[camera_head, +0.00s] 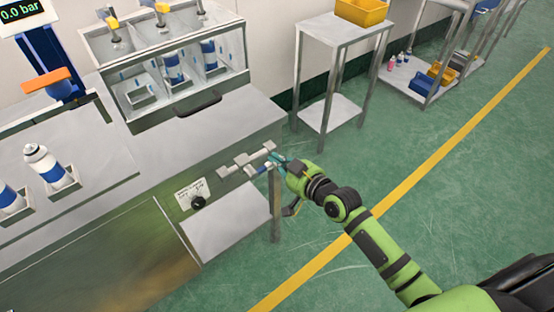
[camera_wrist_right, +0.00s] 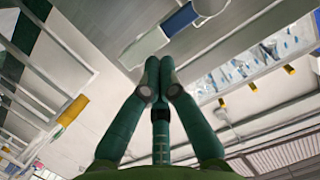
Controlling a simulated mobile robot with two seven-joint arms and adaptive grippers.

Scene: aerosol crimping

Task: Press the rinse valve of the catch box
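A light grey pipe fitting (camera_head: 240,162) with a blue band sticks out at the front right of the steel bench. It shows close up in the right wrist view as a pale cylinder with a blue band (camera_wrist_right: 181,20). I cannot tell for sure which part is the rinse valve. A grey box-like ledge (camera_head: 228,222), possibly the catch box, sits below it. My right gripper (camera_head: 277,161) is beside the fitting's right end. In the wrist view its teal fingers (camera_wrist_right: 160,72) are together with nothing between them; contact with the fitting is unclear. My left gripper is out of view.
A black knob (camera_head: 198,202) with a label is on the bench front. A glazed cabinet (camera_head: 150,95) with bottles and a black handle stands on the bench (camera_head: 215,117). White bottles (camera_head: 45,165) stand at left.

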